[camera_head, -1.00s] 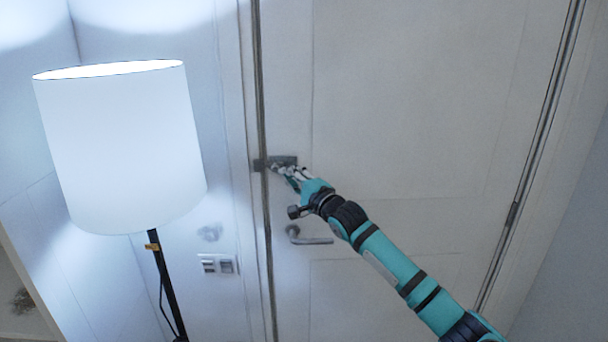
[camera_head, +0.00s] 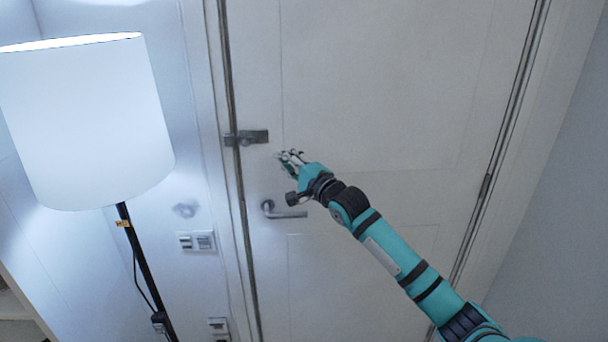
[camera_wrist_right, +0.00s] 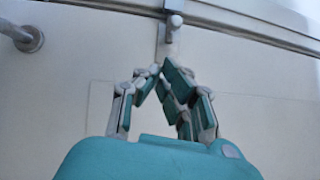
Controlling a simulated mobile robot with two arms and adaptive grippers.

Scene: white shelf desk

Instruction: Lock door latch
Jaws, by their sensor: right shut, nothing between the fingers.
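The dark metal door latch (camera_head: 247,137) sits on the left edge of the white door (camera_head: 390,80), above the lever handle. It reaches across the gap to the frame; whether its bolt is fully across is too small to tell. In the right wrist view its small knob (camera_wrist_right: 173,24) shows beyond the fingertips. My right gripper (camera_head: 289,154) is to the right of the latch and slightly below it, apart from it. Its fingers (camera_wrist_right: 160,72) are brought together with nothing held. My left gripper is not in view.
The lever handle (camera_head: 285,213) is just below my right gripper; it also shows in the right wrist view (camera_wrist_right: 28,39). A floor lamp with a white shade (camera_head: 85,125) stands at the left. Wall switches (camera_head: 197,241) are left of the door. The door's upper area is clear.

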